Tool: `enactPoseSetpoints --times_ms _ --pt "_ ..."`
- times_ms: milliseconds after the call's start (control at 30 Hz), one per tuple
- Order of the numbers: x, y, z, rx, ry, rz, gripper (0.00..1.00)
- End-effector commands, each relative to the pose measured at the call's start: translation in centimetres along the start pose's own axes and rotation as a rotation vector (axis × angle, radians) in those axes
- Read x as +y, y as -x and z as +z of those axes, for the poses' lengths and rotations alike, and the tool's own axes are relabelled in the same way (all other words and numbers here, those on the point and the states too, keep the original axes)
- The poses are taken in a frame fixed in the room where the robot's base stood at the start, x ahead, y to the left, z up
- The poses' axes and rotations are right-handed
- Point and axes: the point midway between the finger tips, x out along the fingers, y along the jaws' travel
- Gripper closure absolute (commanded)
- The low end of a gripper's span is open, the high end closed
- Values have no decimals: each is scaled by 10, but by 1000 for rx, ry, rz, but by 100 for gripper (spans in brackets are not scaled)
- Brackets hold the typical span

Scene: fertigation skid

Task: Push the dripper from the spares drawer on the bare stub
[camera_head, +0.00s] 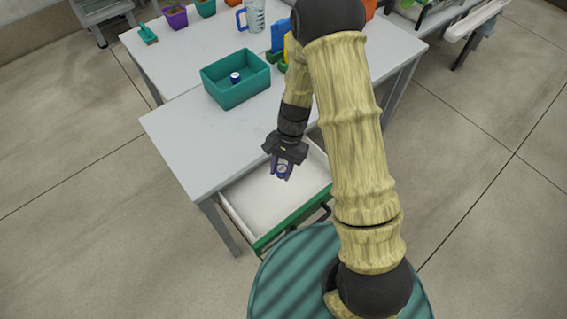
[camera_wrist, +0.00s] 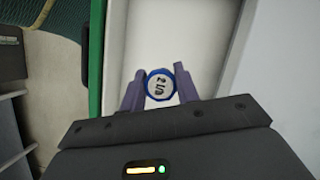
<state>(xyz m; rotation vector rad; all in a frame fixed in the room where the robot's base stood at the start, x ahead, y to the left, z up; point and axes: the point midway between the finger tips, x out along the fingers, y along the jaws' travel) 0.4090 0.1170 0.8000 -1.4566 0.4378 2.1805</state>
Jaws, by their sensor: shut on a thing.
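My gripper (camera_head: 283,168) is above the open spares drawer (camera_head: 262,208), which has a white inside and a green front. In the wrist view my gripper (camera_wrist: 160,88) is shut on a small round dripper (camera_wrist: 160,84) with a blue rim and a white face bearing dark marks. The dripper also shows in the head view (camera_head: 282,170), between the fingertips. The rest of the drawer floor that shows is empty. I cannot make out the bare stub in either view.
A teal bin (camera_head: 236,92) on the grey table (camera_head: 200,135) holds a blue and white piece (camera_head: 235,77). A measuring jug (camera_head: 253,16), small pots (camera_head: 175,17) and a green brush (camera_head: 147,33) stand or lie farther back. The table's front left is clear.

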Motion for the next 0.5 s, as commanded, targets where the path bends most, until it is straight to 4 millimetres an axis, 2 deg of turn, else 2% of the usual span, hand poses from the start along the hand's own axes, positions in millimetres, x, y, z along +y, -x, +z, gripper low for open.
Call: enactPoseSetpoints --times_ms 133,200,333,500 --pt "1 10 -7 1 40 9 90" --pt "3 22 -16 1 95 23 90" --pt "12 54 -45 4 253 74 90" --pt "35 93 -88 4 455 171 90"
